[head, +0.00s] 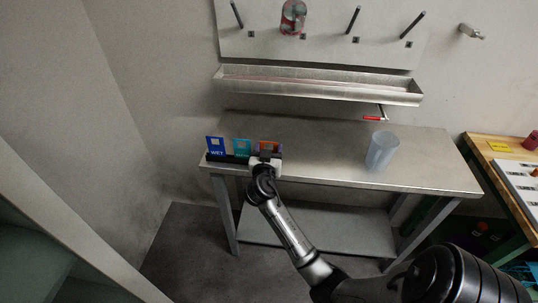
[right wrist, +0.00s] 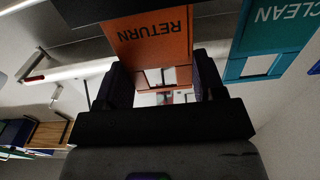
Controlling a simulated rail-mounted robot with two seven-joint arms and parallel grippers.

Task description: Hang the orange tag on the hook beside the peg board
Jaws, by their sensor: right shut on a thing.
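The orange tag (head: 269,147), lettered RETURN, stands at the right end of a dark rack (head: 228,158) on the metal table. It appears upside down in the right wrist view (right wrist: 148,38), with a cut-out at its end. My right gripper (head: 265,160) is shut on the tag, which lies between its fingers (right wrist: 160,85). In the head view the gripper partly hides the tag. A metal fitting (head: 471,32), which looks like the hook, sticks out of the wall right of the peg board (head: 320,48). My left gripper is not in view.
A blue WET tag (head: 216,147) and a teal CLEAN tag (head: 241,149) stand left of the orange one. A translucent cup (head: 382,151) stands on the table (head: 330,158). A metal trough (head: 320,86) and a red-ended rod (head: 374,117) are above it. The table's middle is clear.

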